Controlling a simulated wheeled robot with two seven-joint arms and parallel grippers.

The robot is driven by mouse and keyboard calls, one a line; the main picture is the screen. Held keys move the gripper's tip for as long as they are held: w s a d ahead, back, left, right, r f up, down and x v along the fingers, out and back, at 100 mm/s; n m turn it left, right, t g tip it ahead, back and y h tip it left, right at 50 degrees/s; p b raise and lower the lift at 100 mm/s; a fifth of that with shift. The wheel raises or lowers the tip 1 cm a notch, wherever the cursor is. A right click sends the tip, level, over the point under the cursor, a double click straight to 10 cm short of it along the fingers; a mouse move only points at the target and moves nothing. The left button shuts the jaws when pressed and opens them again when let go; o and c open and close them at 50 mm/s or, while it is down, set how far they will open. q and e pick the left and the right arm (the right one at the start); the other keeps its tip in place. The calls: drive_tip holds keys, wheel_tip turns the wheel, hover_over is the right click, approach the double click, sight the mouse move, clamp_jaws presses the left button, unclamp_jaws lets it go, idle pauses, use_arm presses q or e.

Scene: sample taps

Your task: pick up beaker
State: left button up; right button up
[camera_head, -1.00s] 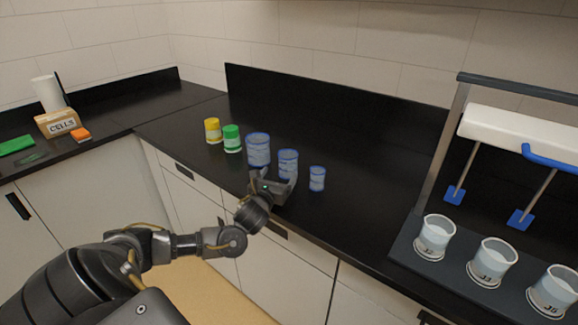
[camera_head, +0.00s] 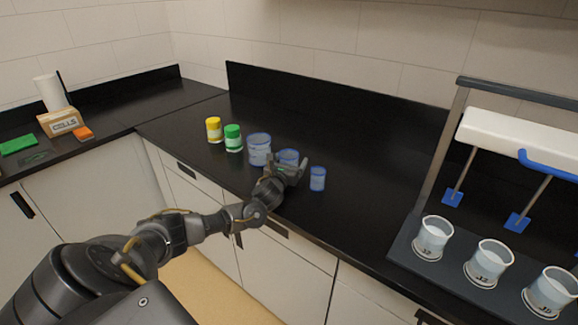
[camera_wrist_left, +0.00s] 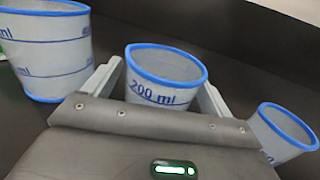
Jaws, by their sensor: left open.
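Three clear beakers with blue rims stand in a row on the black counter: a large one (camera_head: 258,148), a middle one (camera_head: 288,156) and a small one (camera_head: 317,179). In the left wrist view the middle beaker (camera_wrist_left: 165,80), marked 200 ml, stands between the two fingers of my left gripper (camera_wrist_left: 160,92). The large beaker (camera_wrist_left: 48,50) is at left there and the small beaker (camera_wrist_left: 284,134) at right. In the head view my left gripper (camera_head: 287,168) is open and covers the lower part of the middle beaker. I cannot tell whether a finger touches it.
A yellow-capped jar (camera_head: 214,130) and a green-capped jar (camera_head: 233,138) stand left of the beakers. At right, a stirrer stand (camera_head: 510,133) has several labelled beakers (camera_head: 434,238) on its base. The black counter (camera_head: 350,235) is clear between the small beaker and the stand.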

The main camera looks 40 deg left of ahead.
use_arm(q)
drive_tip(key=c, duration=1)
drive_tip(key=shift+r, duration=0.1)
drive_tip(key=shift+c, duration=0.2)
